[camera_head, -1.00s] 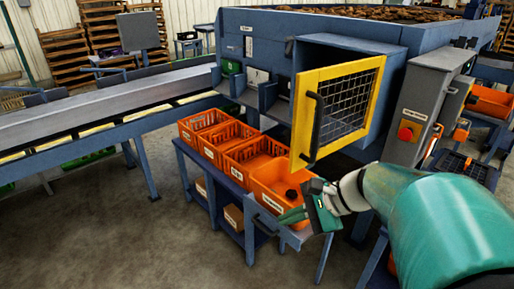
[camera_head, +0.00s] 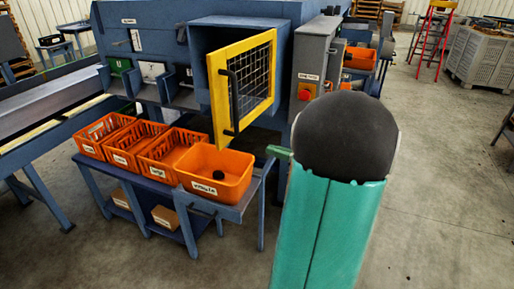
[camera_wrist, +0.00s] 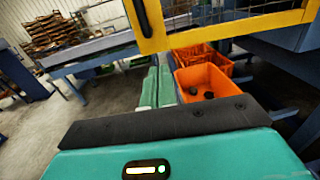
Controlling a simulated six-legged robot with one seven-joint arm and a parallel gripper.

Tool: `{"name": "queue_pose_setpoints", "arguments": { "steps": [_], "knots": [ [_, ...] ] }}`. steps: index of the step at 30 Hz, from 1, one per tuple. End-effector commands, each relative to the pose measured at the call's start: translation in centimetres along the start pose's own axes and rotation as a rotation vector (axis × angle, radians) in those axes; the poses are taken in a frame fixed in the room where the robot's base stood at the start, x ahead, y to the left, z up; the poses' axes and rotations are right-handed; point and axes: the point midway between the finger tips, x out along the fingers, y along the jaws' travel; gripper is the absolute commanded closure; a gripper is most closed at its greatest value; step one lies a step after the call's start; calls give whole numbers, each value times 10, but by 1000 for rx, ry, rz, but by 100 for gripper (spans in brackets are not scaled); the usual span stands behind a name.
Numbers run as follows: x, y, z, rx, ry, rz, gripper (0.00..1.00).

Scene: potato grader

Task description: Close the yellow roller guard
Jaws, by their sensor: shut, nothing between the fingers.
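The yellow roller guard (camera_head: 217,108) is a yellow frame with dark wire mesh and a black upright handle (camera_head: 233,100) near its left side. It stands ajar, its left edge swung out from the blue housing (camera_head: 200,50). In the wrist view, the guard's lower frame (camera_wrist: 200,38) and handle (camera_wrist: 144,17) cross the top. My gripper (camera_wrist: 158,80) is shut and empty, its teal fingers pointing ahead, below the guard in that picture. In the head view only a teal tip (camera_head: 279,152) shows beside my arm, which hides the rest. I see no contact with the guard.
Several orange crates stand on a blue bench below the guard; the nearest crate (camera_head: 215,172) holds a dark lump. A grey control box (camera_head: 312,65) with a red button stands right of the guard. Open floor (camera_head: 440,190) lies at right.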

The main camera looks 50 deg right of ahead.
Motion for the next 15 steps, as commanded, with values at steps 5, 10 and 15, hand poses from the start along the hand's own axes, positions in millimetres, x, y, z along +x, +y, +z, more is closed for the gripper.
{"name": "queue_pose_setpoints", "arguments": {
  "steps": [5,10,15],
  "knots": [
    [34,0,-1,1,1,7,100],
    [68,0,-1,1,1,6,100],
    [102,1,-1,1,2,7,100]
  ]
}}
